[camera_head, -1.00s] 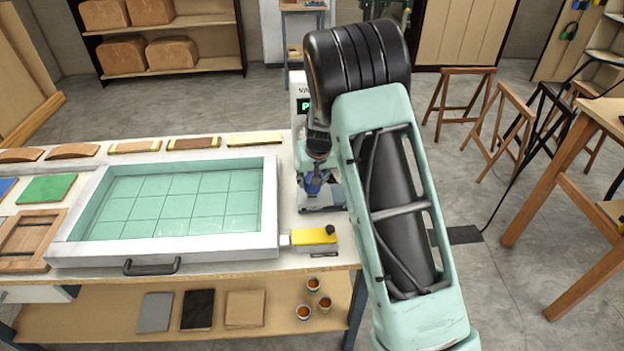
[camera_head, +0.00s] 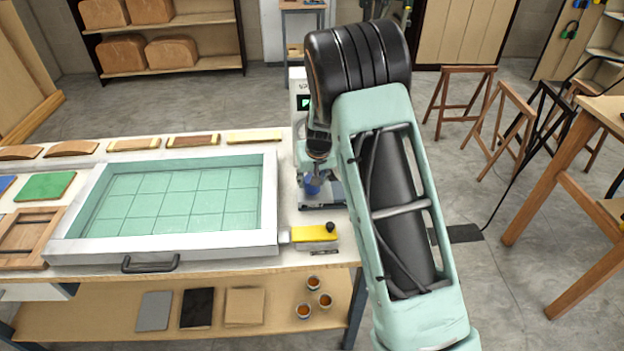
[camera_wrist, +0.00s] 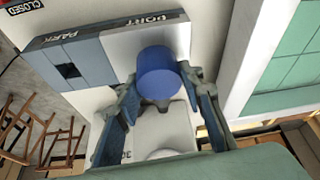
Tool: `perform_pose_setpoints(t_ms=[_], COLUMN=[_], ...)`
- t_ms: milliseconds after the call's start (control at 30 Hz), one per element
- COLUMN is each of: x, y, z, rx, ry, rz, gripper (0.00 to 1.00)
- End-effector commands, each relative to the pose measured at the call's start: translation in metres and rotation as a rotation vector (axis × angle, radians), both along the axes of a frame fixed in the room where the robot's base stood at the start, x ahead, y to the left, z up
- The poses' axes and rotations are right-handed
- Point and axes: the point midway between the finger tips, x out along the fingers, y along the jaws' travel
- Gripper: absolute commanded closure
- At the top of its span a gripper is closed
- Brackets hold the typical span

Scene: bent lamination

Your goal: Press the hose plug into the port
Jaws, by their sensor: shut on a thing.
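The blue cylindrical hose plug (camera_wrist: 158,76) is between the fingers of my gripper (camera_wrist: 161,88), which is shut on it. In the head view the plug (camera_head: 312,187) hangs below my wrist, at the right end of the workbench. The wrist view shows a panel with a pale part labelled PORT (camera_wrist: 123,42) and a blue-grey part labelled PARK (camera_wrist: 88,62). The plug overlaps the PORT side, so the port opening is hidden. I cannot tell whether the plug touches the port. No hose can be made out clearly.
A white-framed press bed with a green gridded surface (camera_head: 165,203) fills the bench to the left. A yellow-topped block with a black knob (camera_head: 314,233) stands at its front right corner. A unit with a screen (camera_head: 303,103) stands behind my gripper. A CLOSED label (camera_wrist: 22,6) shows nearby.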

Motion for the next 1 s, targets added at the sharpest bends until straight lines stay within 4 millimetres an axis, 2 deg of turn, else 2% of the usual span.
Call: perform_pose_setpoints(t_ms=[800,833,1000], x=[0.0002,0.0002,0.0002], y=[-0.0001,-0.0001,-0.0001], z=[-0.0064,-0.0064,-0.0064], rx=[0.0,0.0,0.0], ry=[0.0,-0.001,0.0], rz=[0.0,0.0,0.0], gripper=[0.91,0.62,0.44])
